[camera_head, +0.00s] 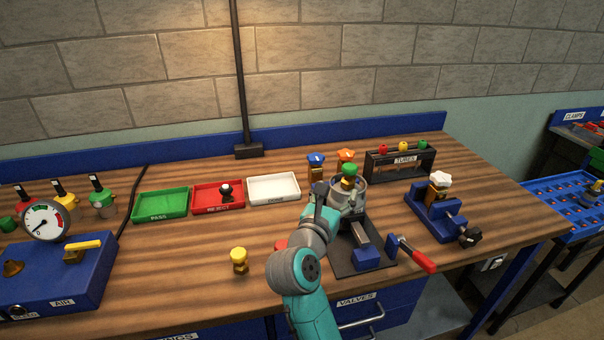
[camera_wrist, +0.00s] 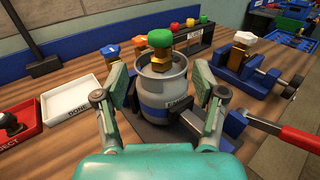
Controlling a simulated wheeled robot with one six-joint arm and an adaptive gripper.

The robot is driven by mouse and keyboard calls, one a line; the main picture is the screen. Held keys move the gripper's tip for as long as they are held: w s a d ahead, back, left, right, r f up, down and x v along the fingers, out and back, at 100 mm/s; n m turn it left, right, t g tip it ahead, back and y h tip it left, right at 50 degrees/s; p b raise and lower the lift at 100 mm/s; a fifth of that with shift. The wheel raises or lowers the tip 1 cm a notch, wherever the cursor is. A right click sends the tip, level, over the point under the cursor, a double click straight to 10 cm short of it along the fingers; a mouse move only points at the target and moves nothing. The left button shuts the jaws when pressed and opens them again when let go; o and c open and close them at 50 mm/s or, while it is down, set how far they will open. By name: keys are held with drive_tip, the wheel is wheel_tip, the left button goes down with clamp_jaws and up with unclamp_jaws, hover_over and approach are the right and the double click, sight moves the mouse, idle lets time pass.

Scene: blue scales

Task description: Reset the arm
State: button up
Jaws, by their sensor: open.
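My gripper (camera_wrist: 161,107) is open in the wrist view, its two fingers apart on either side of a grey canister (camera_wrist: 163,92). I cannot tell whether either finger touches it. The canister has a brass valve with a green cap (camera_wrist: 160,38) on top and stands upright on a dark fixture plate (camera_head: 343,262). In the head view my teal arm reaches up from the bottom edge and hides part of the canister and fixture.
A red-handled lever (camera_head: 416,255) and a blue vise (camera_head: 436,215) stand right of the fixture. Green (camera_head: 160,218), red (camera_head: 212,208) and white (camera_head: 273,202) trays lie to the left. A yellow-capped valve (camera_head: 239,256) stands in front. A tube rack (camera_head: 400,172) is behind.

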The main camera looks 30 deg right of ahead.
drive_tip(key=s+a+f+n+t+h, duration=0.1)
drive_tip(key=s+f+n+t, duration=0.2)
drive_tip(key=s+n, duration=0.55)
drive_tip(key=s+a+f+n+t+h, duration=0.1)
drive_tip(key=s+a+f+n+t, duration=0.15)
drive_tip(key=s+n, duration=0.6)
drive_tip(key=s+a+f+n+y, duration=0.4)
drive_tip(key=s+n, duration=0.4)
drive_tip(key=n, duration=0.2)
drive_tip(key=s+a+f+n+g+y, duration=0.1)
drive_tip(key=s+a+f+n+y, duration=0.3)
drive_tip(key=s+n+y, duration=0.3)
drive_tip(key=s+a+f+n+y, duration=0.5)
drive_tip(key=s+n, duration=0.5)
drive_tip(key=n, duration=0.2)
drive_tip(key=shift+s+f+n+y, duration=0.3)
drive_tip(key=shift+s+f+n, duration=0.1)
drive_tip(key=shift+f, duration=0.45)
drive_tip(key=shift+a, duration=0.1)
